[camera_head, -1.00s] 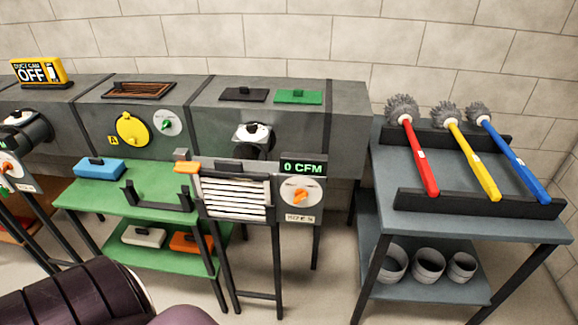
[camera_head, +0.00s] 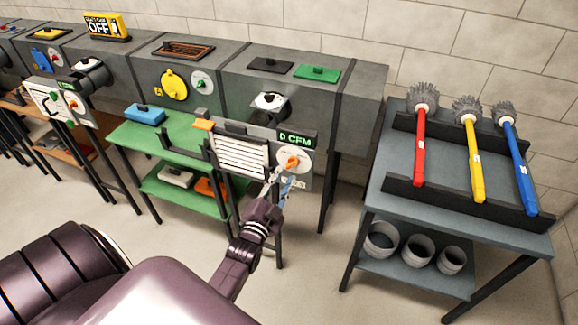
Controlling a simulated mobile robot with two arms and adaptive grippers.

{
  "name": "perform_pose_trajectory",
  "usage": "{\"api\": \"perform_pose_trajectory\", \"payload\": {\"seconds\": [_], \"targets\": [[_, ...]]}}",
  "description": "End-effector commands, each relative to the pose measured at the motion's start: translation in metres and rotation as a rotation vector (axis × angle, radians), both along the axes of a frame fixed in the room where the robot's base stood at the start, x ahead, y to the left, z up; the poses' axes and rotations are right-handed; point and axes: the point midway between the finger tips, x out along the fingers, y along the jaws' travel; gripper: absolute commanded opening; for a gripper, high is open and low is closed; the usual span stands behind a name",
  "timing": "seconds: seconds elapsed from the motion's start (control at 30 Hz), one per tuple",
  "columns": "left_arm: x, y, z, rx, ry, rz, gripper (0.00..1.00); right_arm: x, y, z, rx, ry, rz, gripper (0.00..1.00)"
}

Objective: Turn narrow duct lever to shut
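An orange lever (camera_head: 292,163) sits on a round white dial on the front panel beside the white louvred grille (camera_head: 240,156), under a "0 CFM" display (camera_head: 296,139). My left gripper (camera_head: 279,180) is just below this dial; I cannot tell whether it touches the lever or how far its fingers are apart. It partly covers the panel's lower label. Another panel at the left has an orange lever (camera_head: 72,104). A small dial with a green lever (camera_head: 202,79) is on the duct. Which lever is called narrow is not readable. My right gripper is not in view.
A green bench (camera_head: 128,135) with a blue block (camera_head: 145,115) stands left of the grille. A grey table (camera_head: 385,200) at the right holds red, yellow and blue brushes, with several grey pots below.

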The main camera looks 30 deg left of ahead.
Motion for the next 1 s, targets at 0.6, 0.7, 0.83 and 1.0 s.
{"api": "perform_pose_trajectory", "payload": {"seconds": [0.6, 0.7, 0.83, 1.0], "targets": [[0.045, 0.01, -0.001, -0.004, 0.002, -0.001, 0.26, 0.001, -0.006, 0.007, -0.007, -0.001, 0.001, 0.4], [0.045, 0.01, -0.001, -0.004, 0.002, -0.001, 0.21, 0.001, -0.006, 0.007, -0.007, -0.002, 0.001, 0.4], [0.045, 0.01, -0.001, -0.003, 0.002, -0.001, 0.06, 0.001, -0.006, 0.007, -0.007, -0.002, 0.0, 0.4], [0.045, 0.01, -0.001, -0.005, 0.002, -0.001, 0.0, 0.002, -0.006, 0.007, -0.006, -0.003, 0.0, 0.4]]}}
